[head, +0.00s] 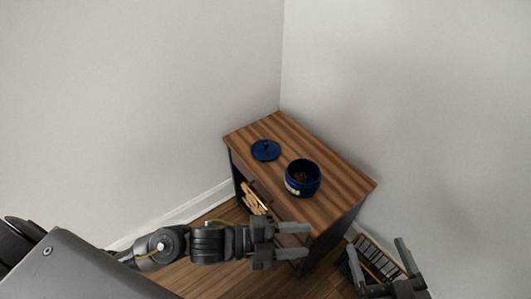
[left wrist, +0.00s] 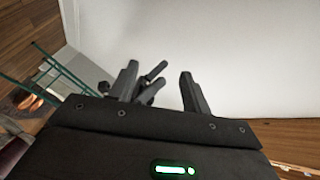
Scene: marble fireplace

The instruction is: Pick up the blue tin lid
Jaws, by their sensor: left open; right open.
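The blue tin lid (head: 265,150) lies flat on the wooden cabinet top (head: 335,181), with a small knob on it. The blue tin (head: 302,177) stands open beside it, to the right and nearer, with brown contents showing. My left gripper (head: 292,240) is open and empty, in front of the cabinet and below the lid in the head view. The left wrist view shows its two fingers (left wrist: 158,85) apart with no lid between them. My right gripper (head: 383,267) is open and empty at the lower right, apart from the cabinet.
Pale walls meet in a corner behind the cabinet. Books (head: 253,197) sit in the cabinet's open front shelf. A dark slatted object (head: 376,257) stands on the floor to the right of the cabinet. The cabinet top is otherwise clear.

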